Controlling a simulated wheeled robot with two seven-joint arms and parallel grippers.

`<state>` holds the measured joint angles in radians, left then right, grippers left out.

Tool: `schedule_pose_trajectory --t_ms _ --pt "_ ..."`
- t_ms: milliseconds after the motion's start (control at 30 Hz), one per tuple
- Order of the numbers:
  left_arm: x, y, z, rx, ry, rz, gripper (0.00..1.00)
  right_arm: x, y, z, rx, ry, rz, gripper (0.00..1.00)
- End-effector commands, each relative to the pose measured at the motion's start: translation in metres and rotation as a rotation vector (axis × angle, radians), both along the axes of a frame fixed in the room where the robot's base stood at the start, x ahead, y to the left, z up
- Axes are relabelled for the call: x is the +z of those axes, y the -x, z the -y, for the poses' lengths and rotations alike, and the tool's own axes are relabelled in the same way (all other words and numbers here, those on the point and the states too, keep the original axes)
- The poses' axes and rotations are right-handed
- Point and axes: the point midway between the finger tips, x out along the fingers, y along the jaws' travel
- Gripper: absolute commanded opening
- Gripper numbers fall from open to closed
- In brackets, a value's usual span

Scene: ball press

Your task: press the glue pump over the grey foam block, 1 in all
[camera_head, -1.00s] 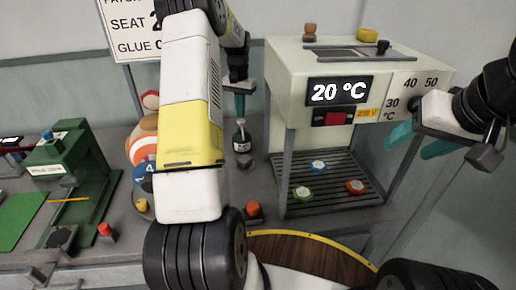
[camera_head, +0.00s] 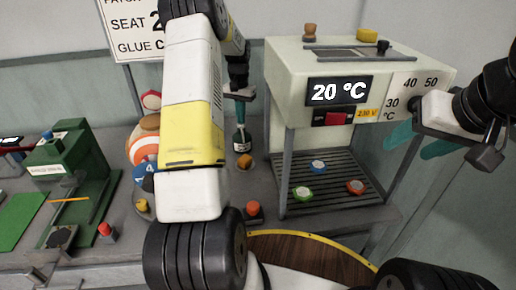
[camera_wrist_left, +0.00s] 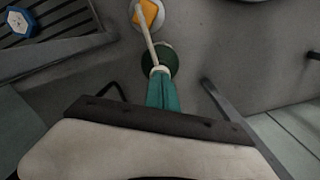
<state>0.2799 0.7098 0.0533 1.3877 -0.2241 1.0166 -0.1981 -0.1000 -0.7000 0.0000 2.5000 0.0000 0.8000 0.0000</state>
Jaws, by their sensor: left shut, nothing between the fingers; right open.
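The glue pump is a dark bottle (camera_head: 241,139) with a pale label, standing on the grey bench left of the oven-like box. In the left wrist view its round green body (camera_wrist_left: 160,60) and long white spout (camera_wrist_left: 144,30) show. The spout reaches over the small foam block (camera_head: 245,161), whose top is now orange; it also shows in the left wrist view (camera_wrist_left: 150,14) on a pale round base. My left gripper (camera_head: 240,120) is shut and empty, its teal fingertips down at the pump head; exact contact is unclear. My right gripper (camera_head: 418,143) is open at the far right.
A box with a 20 °C display (camera_head: 338,91) and a slatted shelf with several coloured pucks stands right of the pump. A green press (camera_head: 75,170), a striped ball (camera_head: 145,148) and a red button (camera_head: 253,208) are on the left and front. My left arm hides part of the bench.

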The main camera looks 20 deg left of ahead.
Motion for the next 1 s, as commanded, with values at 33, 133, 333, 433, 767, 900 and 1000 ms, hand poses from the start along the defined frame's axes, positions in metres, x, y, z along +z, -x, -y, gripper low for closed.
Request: schedule_pose_trajectory --t_ms 33,133,333,433,767,900,1000 --pt "-0.001 0.000 0.000 0.000 0.000 -0.002 0.00 0.000 0.000 0.000 0.000 0.000 0.000 0.57" --pt "0.000 0.000 0.000 0.000 0.000 -0.002 0.00 0.000 0.000 0.000 0.000 0.000 0.000 0.57" --pt "0.010 0.000 0.000 0.000 0.000 -0.001 0.00 0.000 0.000 0.000 0.000 0.000 0.000 0.57" --pt "0.017 0.000 0.000 0.000 0.000 -0.002 0.00 0.000 0.000 0.000 0.000 0.000 0.000 0.57" --pt "0.028 0.000 0.000 0.000 0.000 -0.001 0.00 0.000 0.000 0.000 0.000 0.000 0.000 0.57" --pt "0.028 0.000 0.000 0.000 0.000 -0.001 0.00 0.000 0.000 0.000 0.000 0.000 0.000 0.57" --pt "0.028 0.000 0.000 0.000 0.000 -0.001 0.00 0.000 0.000 0.000 0.000 0.000 0.000 0.57"
